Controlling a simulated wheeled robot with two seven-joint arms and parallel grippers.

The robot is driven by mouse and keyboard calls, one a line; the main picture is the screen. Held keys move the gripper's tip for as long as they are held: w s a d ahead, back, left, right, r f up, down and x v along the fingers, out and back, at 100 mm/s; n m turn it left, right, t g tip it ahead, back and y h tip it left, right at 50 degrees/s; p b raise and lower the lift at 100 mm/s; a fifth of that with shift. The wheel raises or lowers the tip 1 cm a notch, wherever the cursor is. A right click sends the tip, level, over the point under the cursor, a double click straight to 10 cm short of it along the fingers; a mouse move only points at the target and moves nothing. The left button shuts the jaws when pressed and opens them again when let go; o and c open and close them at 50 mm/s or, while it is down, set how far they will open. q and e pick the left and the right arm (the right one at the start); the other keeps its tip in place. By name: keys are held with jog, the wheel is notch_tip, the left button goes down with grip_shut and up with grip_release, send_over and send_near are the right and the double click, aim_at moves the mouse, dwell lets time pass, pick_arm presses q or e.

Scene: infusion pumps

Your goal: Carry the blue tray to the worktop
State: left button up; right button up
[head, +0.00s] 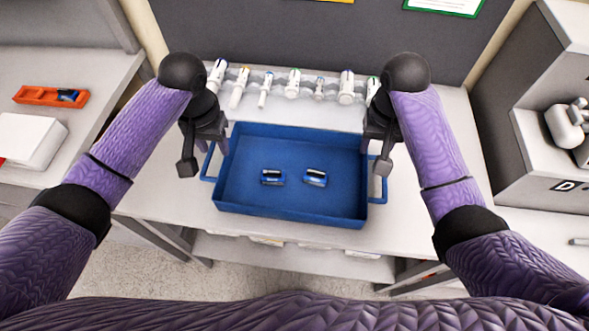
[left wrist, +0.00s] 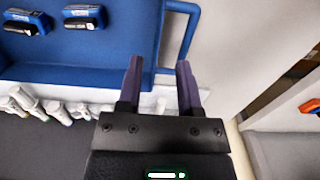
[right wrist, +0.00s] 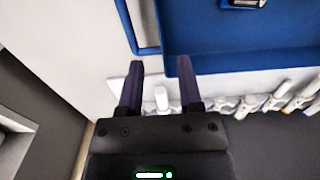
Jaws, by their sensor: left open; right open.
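The blue tray (head: 290,205) rests on a white worktop in the middle of the head view, with a loop handle on its left and right sides. Two small blue-and-black devices (head: 272,177) (head: 315,178) lie in it. My left gripper (head: 187,165) is open at the tray's left side, close to the left handle (left wrist: 186,40). My right gripper (head: 380,165) is open at the right side, close to the right handle (right wrist: 142,30). Each handle shows just beyond the fingertips in its wrist view.
A row of several white syringe-like items (head: 292,83) stands behind the tray against a grey panel (head: 330,40). A side counter at left holds an orange tray (head: 50,96) and a white box (head: 30,140). A grey cabinet marked D (head: 545,150) stands at right.

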aim_at(227, 177)
pick_arm(q)
notch_tip(227, 177, down, 10)
jog(key=shift+r, duration=0.25)
pick_arm(e)
notch_tip(227, 177, down, 10)
jog(key=shift+r, duration=0.25)
pick_arm(q)
grip_shut()
pick_arm(e)
grip_shut()
pick_arm(q)
jog(key=shift+r, duration=0.1)
pick_arm(e)
jog(key=shift+r, duration=0.1)
dwell(0.4)
